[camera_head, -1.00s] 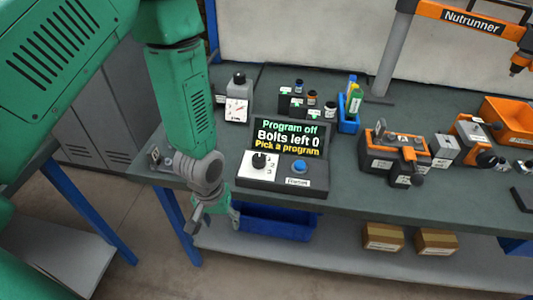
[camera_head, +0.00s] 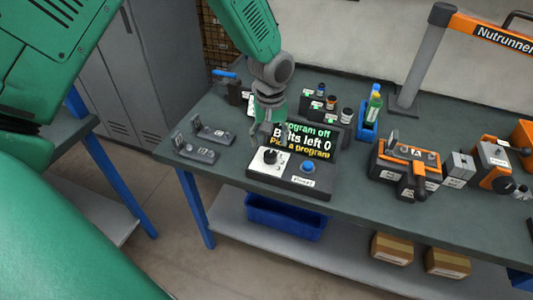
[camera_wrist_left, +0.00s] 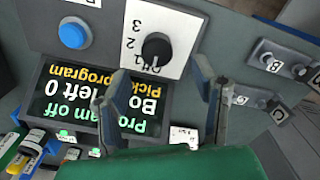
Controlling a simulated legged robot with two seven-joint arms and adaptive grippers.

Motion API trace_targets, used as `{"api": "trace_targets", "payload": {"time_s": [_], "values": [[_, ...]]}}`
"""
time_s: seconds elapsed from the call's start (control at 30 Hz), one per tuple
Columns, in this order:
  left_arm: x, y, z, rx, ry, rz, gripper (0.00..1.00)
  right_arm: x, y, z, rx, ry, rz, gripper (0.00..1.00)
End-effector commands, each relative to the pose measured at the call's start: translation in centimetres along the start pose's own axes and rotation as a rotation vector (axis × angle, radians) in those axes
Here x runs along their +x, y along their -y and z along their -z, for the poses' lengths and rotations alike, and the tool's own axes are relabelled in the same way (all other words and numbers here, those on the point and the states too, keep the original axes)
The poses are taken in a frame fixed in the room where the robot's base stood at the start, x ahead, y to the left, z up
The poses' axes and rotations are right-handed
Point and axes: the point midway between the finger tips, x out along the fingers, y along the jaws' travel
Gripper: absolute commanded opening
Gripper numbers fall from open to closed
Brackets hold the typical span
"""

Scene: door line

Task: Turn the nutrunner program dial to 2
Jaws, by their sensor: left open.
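The black program dial (camera_head: 270,157) sits on a white plate on the controller's sloped front. In the left wrist view the dial (camera_wrist_left: 157,48) has marks 1, 2 and 3 beside it. The screen (camera_head: 302,141) reads "Program off", "Bolts left 0" and "Pick a program", partly hidden by my gripper. My left gripper (camera_head: 268,138) is open and empty, above and just behind the dial, in front of the screen's left part. In the left wrist view its fingers (camera_wrist_left: 158,88) are spread, apart from the dial. My right gripper is not in view.
A blue button (camera_head: 308,167) sits right of the dial. Small bottles (camera_head: 332,108) and a blue holder (camera_head: 369,122) stand behind the controller. Two dark latch-like parts (camera_head: 196,150) lie to its left. Orange-and-black fixtures (camera_head: 407,165) stand to the right.

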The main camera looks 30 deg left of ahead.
Motion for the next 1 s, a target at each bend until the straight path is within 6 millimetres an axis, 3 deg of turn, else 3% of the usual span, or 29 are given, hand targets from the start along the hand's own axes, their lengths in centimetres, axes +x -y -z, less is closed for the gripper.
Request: {"api": "trace_targets", "payload": {"time_s": [0.1, 0.33, 0.5, 0.7, 0.73, 0.83, 1.0], "values": [[2.5, 0.1, 0.0, 0.002, 0.003, 0.001, 0.53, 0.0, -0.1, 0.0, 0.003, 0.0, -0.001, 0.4], [5.9, 1.3, 1.0, -0.002, 0.014, -0.013, 0.53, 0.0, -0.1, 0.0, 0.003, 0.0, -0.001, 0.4], [6.7, 1.5, 1.4, -0.003, 0.017, -0.016, 0.53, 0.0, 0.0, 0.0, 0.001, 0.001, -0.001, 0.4], [6.2, 0.8, 0.7, -0.001, 0.007, -0.007, 0.53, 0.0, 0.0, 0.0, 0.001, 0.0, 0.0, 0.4], [6.2, 0.7, 0.6, -0.001, 0.006, -0.005, 0.5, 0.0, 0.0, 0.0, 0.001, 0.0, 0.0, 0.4], [6.0, 0.4, 0.2, 0.001, 0.003, 0.0, 0.15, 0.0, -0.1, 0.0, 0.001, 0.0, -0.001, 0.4], [5.9, 0.4, 0.0, 0.001, 0.008, -0.003, 0.04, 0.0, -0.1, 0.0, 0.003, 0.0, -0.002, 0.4]]}}
